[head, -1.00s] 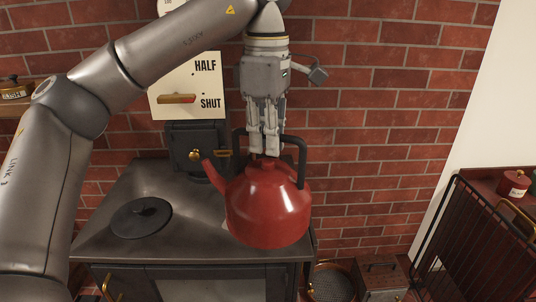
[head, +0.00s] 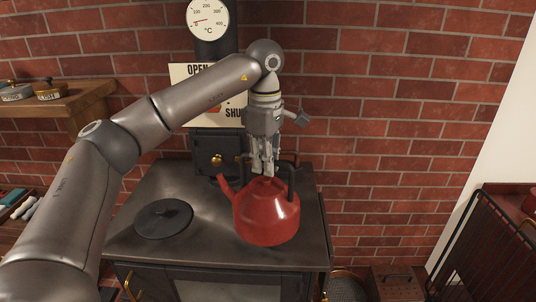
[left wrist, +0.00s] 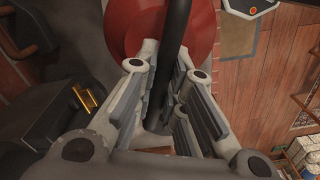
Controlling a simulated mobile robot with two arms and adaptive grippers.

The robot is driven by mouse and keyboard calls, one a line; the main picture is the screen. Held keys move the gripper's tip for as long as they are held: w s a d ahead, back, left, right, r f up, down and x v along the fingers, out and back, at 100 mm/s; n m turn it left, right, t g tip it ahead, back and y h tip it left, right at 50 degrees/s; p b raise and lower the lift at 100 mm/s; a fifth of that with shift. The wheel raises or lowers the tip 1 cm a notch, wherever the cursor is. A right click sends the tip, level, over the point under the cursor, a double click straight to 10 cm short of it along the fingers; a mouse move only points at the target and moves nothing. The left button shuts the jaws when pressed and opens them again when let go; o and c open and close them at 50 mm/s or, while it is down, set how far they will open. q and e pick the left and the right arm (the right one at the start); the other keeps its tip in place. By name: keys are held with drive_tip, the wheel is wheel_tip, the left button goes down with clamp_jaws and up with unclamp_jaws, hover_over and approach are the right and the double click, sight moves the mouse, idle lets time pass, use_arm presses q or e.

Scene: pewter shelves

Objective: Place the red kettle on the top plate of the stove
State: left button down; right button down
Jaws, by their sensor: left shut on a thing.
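The red kettle (head: 266,214) with a dark arched handle and a spout to the left is over the right part of the dark stove top (head: 215,252). I cannot tell whether its base touches the plate. My left gripper (head: 264,168) points down from above and is shut on the kettle's handle. In the left wrist view the dark handle (left wrist: 170,45) runs between the fingers (left wrist: 160,110), with the red kettle body (left wrist: 130,25) beyond. A black round lid or hotplate (head: 163,218) is left of the kettle. My right gripper is not in view.
The stove's flue (head: 214,152) with a brass knob rises behind the kettle, below a dial gauge (head: 208,20). A wooden shelf (head: 85,100) is at the left. A dark metal rack (head: 482,240) stands at the right. Brick wall is behind.

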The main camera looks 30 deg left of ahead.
sight(265, 178)
use_arm(q)
wheel_tip(265, 178, down, 2)
drive_tip(key=shift+a+f+p, duration=0.1)
drive_tip(key=shift+f+p, duration=0.05)
drive_tip(key=shift+p, duration=0.65)
drive_tip(key=shift+f, duration=0.3)
drive_tip(key=c, duration=1.9)
unclamp_jaws()
drive_tip(key=shift+f, duration=0.25)
drive_tip(key=shift+c, duration=0.2)
drive_tip(key=o, duration=0.4)
drive_tip(key=shift+s+r, duration=0.1)
